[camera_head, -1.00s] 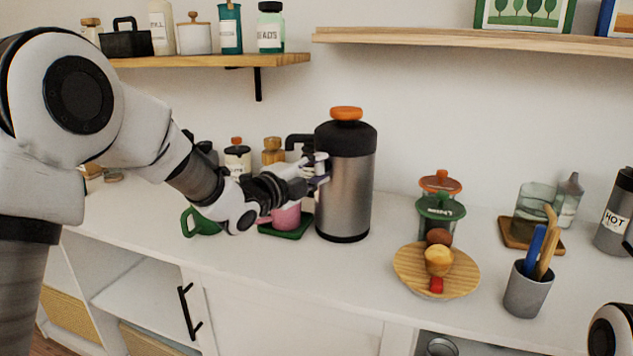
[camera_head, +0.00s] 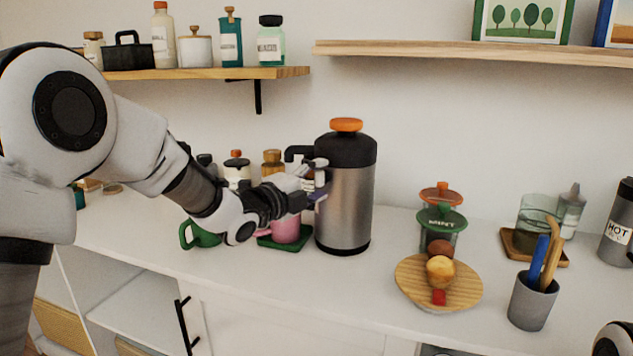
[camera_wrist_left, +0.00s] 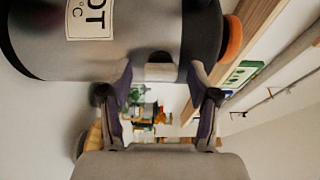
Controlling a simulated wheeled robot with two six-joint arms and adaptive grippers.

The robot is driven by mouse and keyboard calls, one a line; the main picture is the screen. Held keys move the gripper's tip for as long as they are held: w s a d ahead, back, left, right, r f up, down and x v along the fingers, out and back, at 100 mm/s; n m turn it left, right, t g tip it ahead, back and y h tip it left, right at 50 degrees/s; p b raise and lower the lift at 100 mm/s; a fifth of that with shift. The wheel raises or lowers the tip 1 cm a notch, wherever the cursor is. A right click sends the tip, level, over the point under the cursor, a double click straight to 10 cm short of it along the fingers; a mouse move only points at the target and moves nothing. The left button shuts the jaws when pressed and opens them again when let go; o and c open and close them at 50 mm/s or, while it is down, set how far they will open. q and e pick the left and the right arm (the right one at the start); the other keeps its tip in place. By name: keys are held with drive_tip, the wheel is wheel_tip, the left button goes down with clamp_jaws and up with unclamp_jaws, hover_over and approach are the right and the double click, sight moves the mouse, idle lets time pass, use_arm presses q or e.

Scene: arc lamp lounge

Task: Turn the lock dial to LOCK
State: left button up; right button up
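A tall steel dispenser (camera_head: 348,205) with a black top and an orange knob (camera_head: 346,125) stands upright on the white counter. In the left wrist view the dispenser (camera_wrist_left: 120,25) lies sideways, with a HOT label (camera_wrist_left: 90,18), and the orange knob (camera_wrist_left: 232,38) shows at right. A small grey part (camera_wrist_left: 160,68) sits on its side between my fingers; I cannot tell if it is the lock dial, and no LOCK marking is readable. My left gripper (camera_head: 320,182) is at the dispenser's upper left side, its fingers (camera_wrist_left: 162,88) spread apart. Contact is unclear. My right gripper is out of view.
A pink mug (camera_head: 286,230) on a green mat and a green mug (camera_head: 200,235) stand beneath my left forearm. A wooden plate (camera_head: 412,285) with food and a grey utensil cup (camera_head: 531,303) stand to the right. A wooden shelf (camera_head: 470,50) overhangs above.

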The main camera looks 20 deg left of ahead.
use_arm(q)
drive_tip(key=v, duration=1.2)
drive_tip(key=shift+f, duration=0.1)
